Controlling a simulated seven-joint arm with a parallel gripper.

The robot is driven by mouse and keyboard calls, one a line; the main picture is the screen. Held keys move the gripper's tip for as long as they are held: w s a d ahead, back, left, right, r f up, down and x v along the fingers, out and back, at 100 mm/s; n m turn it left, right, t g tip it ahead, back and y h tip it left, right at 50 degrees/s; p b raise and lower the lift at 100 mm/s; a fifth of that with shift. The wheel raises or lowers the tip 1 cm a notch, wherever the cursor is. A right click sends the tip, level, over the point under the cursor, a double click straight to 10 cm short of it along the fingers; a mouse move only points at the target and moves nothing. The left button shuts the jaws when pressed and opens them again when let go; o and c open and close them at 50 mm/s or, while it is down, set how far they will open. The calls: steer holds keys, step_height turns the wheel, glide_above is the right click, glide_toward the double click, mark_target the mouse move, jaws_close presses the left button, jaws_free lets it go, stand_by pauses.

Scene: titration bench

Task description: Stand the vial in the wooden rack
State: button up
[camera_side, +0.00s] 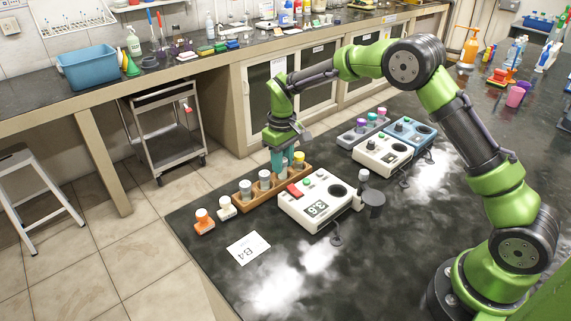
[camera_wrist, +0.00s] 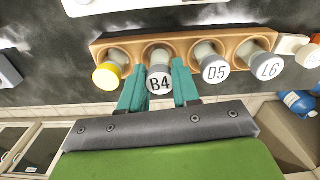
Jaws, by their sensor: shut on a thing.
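The vial (camera_wrist: 160,81), its white cap marked B4, stands between my two teal fingers in the wrist view. My gripper (camera_wrist: 158,66) is shut on it from both sides. The vial is in line with the others in the wooden rack (camera_wrist: 100,43), in the slot between the yellow-capped vial (camera_wrist: 107,75) and the vial marked D5 (camera_wrist: 215,70). It looks upright and its lower end appears to be in the slot; whether it rests on the bottom is hidden. In the side view my gripper (camera_side: 279,160) points down over the rack (camera_side: 240,209).
The vial marked L6 (camera_wrist: 267,67) fills the end slot. A white meter (camera_side: 310,213) stands close beside the rack. A card reading B4 (camera_side: 248,248) lies on the bench.

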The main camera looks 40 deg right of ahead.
steer(key=shift+f, duration=0.6)
steer(key=o, duration=0.9)
steer(key=shift+o, duration=0.5)
steer(key=o, duration=0.3)
steer(key=shift+o, duration=0.2)
steer(key=shift+r, duration=3)
